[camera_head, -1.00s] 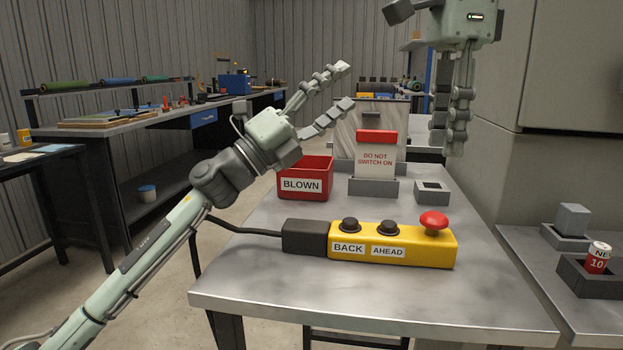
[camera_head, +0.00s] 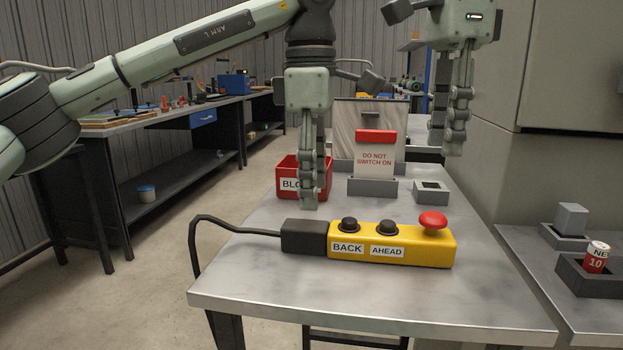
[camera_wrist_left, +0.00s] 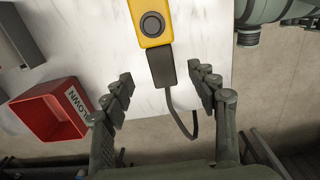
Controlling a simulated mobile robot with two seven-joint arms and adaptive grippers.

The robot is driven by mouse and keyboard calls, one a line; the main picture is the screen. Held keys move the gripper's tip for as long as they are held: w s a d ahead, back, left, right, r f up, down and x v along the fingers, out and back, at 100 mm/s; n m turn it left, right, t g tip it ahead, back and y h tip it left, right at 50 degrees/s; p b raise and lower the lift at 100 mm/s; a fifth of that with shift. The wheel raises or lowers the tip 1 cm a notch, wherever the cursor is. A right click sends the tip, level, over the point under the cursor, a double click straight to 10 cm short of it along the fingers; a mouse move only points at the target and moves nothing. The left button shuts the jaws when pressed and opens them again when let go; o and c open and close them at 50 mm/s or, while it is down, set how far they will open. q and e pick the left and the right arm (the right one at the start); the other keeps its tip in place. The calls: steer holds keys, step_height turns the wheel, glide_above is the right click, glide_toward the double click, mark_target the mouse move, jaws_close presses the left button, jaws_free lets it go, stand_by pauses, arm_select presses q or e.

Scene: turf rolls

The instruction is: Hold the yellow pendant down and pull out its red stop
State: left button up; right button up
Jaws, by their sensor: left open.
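The yellow pendant (camera_head: 390,256) lies flat on the metal table, with two black buttons marked BACK and AHEAD. Its red mushroom stop (camera_head: 433,220) is on top at the right end. A dark end block (camera_head: 304,237) with a black cable is at its left end. My left gripper (camera_head: 309,205) points down above the table, just behind and above the dark block, apart from it. In the left wrist view the open, empty fingers (camera_wrist_left: 165,88) stand either side of the block (camera_wrist_left: 162,68). My right gripper (camera_head: 454,150) hangs at the upper right, pointing down; its finger gap is unclear.
A red BLOWN bin (camera_head: 290,185) stands behind my left gripper. A DO NOT SWITCH ON card (camera_head: 375,160) stands in a grey holder, with a small grey socket block (camera_head: 432,193) to its right. The table front (camera_head: 370,305) is clear. A side table holds a red can (camera_head: 597,260).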

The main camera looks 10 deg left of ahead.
mark_target(434, 215)
arm_select(q)
steer(key=shift+a+f, duration=0.25)
steer(key=shift+f, duration=3.6)
jaws_close()
arm_select(e)
steer(key=o, duration=0.4)
steer(key=shift+r+m, duration=0.4)
steer(key=shift+r, duration=0.1)
steer(key=shift+o, duration=0.4)
steer(key=shift+r+m, duration=0.3)
steer(key=shift+r, duration=0.05)
step_height(434, 215, down, 12)
steer(key=shift+r, duration=0.1)
jaws_close()
